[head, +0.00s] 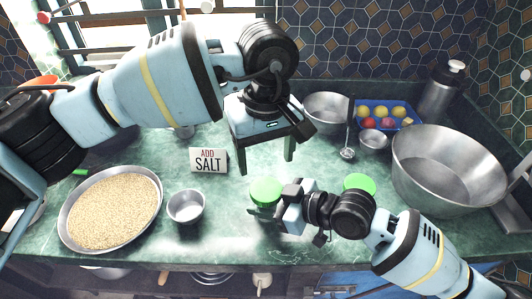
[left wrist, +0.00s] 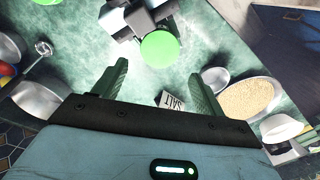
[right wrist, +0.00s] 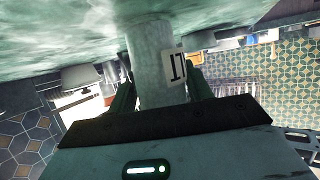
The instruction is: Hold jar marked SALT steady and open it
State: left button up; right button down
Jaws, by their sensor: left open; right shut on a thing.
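The jar with a green lid (head: 265,191) stands upright on the counter near its front middle. In the right wrist view its pale body (right wrist: 152,70) carries a label partly showing "LT". My right gripper (head: 281,206) is shut around that body from the right side, below the lid. My left gripper (head: 262,160) is open and empty, above and behind the jar, fingers pointing down. In the left wrist view the green lid (left wrist: 160,48) lies beyond the left fingertips, not between them.
A second green-lidded jar (head: 359,184) stands to the right. A large metal pot (head: 447,170) and an egg tray (head: 408,121) are at right.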

aim_at(266, 189)
pick_arm(q)
jog(key=shift+f, duration=0.1)
jog(key=shift+f, duration=3.9)
jog(key=c, duration=0.8)
jog(key=n, duration=0.3)
jog(key=shift+n, duration=0.3)
jog(key=n, duration=0.4)
jog(key=shift+n, duration=0.4)
jog(key=n, duration=0.4)
jog(key=shift+n, duration=0.3)
jog(key=n, duration=0.4)
